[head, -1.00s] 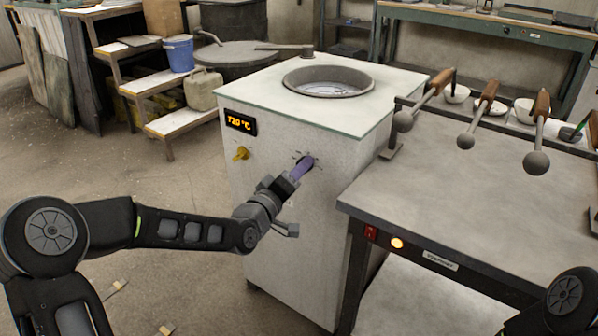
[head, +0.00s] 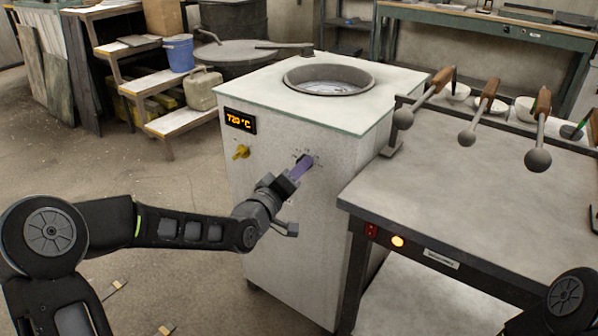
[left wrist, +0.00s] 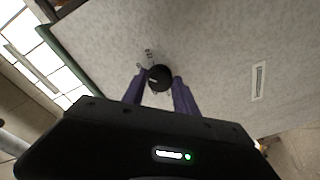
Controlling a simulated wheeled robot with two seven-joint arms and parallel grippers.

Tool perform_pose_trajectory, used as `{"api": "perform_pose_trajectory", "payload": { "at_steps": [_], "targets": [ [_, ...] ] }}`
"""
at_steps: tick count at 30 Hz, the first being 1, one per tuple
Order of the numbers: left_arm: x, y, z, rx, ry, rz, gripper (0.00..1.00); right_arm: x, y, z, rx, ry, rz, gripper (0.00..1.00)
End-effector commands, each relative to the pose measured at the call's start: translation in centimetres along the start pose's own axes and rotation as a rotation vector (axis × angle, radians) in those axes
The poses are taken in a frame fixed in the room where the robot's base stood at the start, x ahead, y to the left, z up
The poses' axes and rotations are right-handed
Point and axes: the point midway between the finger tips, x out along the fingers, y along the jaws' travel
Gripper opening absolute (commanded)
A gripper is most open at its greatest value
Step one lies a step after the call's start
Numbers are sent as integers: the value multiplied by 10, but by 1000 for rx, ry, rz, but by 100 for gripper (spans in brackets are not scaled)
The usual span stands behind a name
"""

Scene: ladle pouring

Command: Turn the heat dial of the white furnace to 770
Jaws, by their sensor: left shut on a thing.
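The white furnace (head: 290,215) stands in the middle of the head view, with its round open pot (head: 328,79) on top. Its orange display (head: 240,121) reads in the 720s °C; the last digit is blurred. My left gripper (head: 303,167) is at the furnace front, with its purple fingers shut on the heat dial. In the left wrist view the black dial (left wrist: 160,77) with a light pointer mark sits between my fingertips (left wrist: 158,86), with scale marks beside it. My fingers mostly hide the dial in the head view. My right gripper is out of view.
Wooden steps (head: 150,90) hold a blue bucket (head: 178,53) and a beige canister (head: 202,90). Floor in front is mostly clear.

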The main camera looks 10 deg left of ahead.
Motion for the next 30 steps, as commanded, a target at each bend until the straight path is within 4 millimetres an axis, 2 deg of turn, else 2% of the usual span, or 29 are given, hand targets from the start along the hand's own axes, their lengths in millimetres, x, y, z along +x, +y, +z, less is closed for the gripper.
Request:
{"api": "perform_pose_trajectory", "payload": {
  "at_steps": [8,18,24,30],
  "targets": [
    [0,-5,4,160,10,15,0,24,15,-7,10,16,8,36],
    [0,-7,4,447,28,41,0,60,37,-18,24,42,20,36],
    [0,-6,4,596,37,55,0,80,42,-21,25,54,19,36],
    [0,-6,2,695,42,63,0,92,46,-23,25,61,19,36]
  ]
}}
